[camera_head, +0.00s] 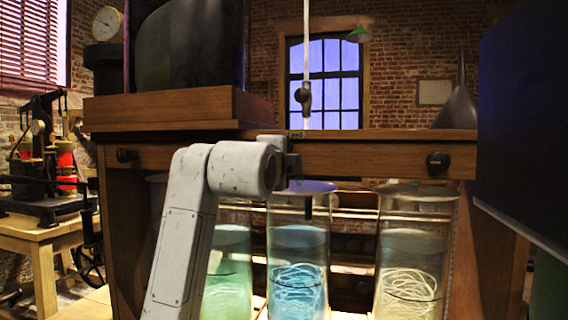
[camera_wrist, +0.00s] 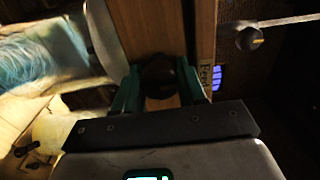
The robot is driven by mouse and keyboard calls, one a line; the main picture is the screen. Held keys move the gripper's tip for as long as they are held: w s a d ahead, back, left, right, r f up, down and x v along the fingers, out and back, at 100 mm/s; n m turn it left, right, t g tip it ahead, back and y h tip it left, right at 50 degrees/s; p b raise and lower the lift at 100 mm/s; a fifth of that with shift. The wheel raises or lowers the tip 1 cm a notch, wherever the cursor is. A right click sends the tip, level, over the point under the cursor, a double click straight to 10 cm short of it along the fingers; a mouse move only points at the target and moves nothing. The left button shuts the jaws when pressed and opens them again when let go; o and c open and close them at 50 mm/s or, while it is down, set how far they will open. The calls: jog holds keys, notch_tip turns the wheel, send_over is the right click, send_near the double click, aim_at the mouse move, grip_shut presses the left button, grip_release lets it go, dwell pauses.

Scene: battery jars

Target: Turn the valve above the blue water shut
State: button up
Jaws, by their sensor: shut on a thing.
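A jar of blue water (camera_head: 298,255) with a pale tangle inside stands in the middle under the wooden beam; it shows at the left of the wrist view (camera_wrist: 45,65). My gripper (camera_head: 291,160) is at the beam above this jar. In the wrist view its teal fingers (camera_wrist: 160,85) are shut on a dark round knob (camera_wrist: 160,72) on the beam; in the head view my gripper hides that knob. A second dark valve (camera_head: 304,97) sits on a thin pale vertical tube above the beam, and it also shows in the wrist view (camera_wrist: 249,38), apart from my gripper.
Dark knobs sit on the beam at left (camera_head: 126,155) and right (camera_head: 438,162). A green-water jar (camera_head: 228,275) and a pale jar (camera_head: 405,265) flank the blue one. A grey funnel (camera_head: 457,108) stands on top. A dark panel (camera_head: 522,130) fills the right.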

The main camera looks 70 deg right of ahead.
jog(key=shift+s+f, duration=0.1)
jog(key=shift+s, duration=0.05)
jog(key=o, duration=1)
